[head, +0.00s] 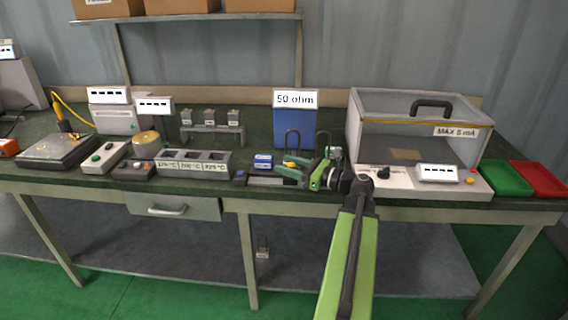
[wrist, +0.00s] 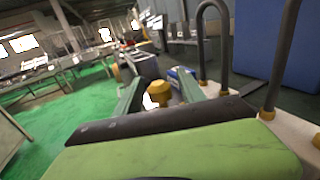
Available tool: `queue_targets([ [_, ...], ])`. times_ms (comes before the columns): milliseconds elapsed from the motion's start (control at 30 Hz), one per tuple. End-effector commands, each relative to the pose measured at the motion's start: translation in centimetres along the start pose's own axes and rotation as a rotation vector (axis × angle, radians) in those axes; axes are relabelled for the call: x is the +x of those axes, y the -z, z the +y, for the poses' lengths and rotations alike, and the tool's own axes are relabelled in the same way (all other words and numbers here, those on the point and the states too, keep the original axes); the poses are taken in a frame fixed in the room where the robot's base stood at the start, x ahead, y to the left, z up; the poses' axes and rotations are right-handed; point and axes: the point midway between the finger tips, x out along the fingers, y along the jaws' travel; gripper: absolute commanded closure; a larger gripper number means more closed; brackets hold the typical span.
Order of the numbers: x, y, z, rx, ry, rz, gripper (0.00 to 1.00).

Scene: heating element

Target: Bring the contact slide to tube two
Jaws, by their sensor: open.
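The contact slide appears as a yellow knob (head: 291,164) at the left end of the low fixture; it also shows in the wrist view (wrist: 158,92). Two dark U-shaped tubes stand on the fixture: one on the left (head: 292,137) and one on the right (head: 322,143). Both arches show in the wrist view (wrist: 222,45). No number on them is readable. My gripper (head: 298,172) is open, low over the bench, with its fingers pointing left. In the wrist view its green fingers (wrist: 160,98) lie on either side of the yellow knob; I cannot tell whether they touch it.
A blue block (head: 287,128) labelled 50 ohm stands behind the fixture. A clear-lidded box (head: 415,125) is to the right, with green (head: 505,180) and red (head: 540,179) trays beyond. A grey block with several slots (head: 194,163) is left. A small blue-white box (head: 262,162) sits close by.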

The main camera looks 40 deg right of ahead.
Motion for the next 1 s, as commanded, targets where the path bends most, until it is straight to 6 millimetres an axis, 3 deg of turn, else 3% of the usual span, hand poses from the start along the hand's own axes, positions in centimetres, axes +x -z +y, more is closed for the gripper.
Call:
queue_targets([
  [300, -8.9, 0.0, -0.1, 0.000, 0.005, 0.000, 0.53],
  [500, -13.4, 0.0, -0.1, 0.000, 0.003, -0.001, 0.53],
  [700, -15.4, 0.0, 0.0, 0.000, 0.001, -0.001, 0.53],
  [1000, -15.5, 0.0, 0.0, 0.000, 0.000, -0.001, 0.53],
])
